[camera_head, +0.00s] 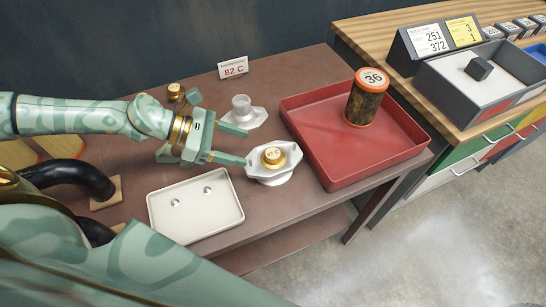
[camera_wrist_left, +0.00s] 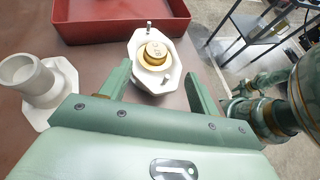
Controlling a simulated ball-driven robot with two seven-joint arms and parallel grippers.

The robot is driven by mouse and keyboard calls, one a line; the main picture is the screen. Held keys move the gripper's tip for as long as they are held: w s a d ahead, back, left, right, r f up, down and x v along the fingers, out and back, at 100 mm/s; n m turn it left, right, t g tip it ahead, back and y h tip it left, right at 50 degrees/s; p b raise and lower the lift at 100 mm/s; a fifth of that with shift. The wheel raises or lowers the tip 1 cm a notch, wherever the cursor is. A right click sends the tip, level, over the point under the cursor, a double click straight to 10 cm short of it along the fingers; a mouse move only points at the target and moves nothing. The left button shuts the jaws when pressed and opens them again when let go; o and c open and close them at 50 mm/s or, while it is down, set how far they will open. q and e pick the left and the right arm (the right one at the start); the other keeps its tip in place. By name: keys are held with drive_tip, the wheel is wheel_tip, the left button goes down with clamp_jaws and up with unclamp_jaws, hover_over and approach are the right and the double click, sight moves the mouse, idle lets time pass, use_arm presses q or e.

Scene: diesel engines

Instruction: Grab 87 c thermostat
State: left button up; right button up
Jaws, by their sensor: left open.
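A brass thermostat (camera_head: 273,156) with small dark lettering on top, hard to read for sure, sits in a white flanged housing (camera_head: 272,174) on the brown bench. In the left wrist view the thermostat (camera_wrist_left: 155,53) sits upright in the housing (camera_wrist_left: 145,78), with a stud at either end. My left gripper (camera_head: 243,146) is open and empty, just left of the housing. In the wrist view its fingers spread on either side of the housing's near part, with the thermostat beyond the tips. Another brass piece (camera_head: 175,90) stands behind my left wrist.
A white housing with a pipe neck (camera_head: 242,112) stands behind my gripper. A red tray (camera_head: 330,166) with a canister (camera_head: 364,98) lies right. A cream tray (camera_head: 160,210) holds two small metal parts. A sign (camera_head: 233,68) reads 82 C. Black hoses (camera_head: 75,174) lie left.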

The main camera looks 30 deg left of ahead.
sight(271, 153)
use_arm(q)
drive_tip(key=shift+x, duration=0.9)
drive_tip(key=x, duration=0.5)
drive_tip(key=shift+w+p, duration=0.35)
drive_tip(key=shift+w, duration=0.05)
drive_tip(key=c, duration=1.1)
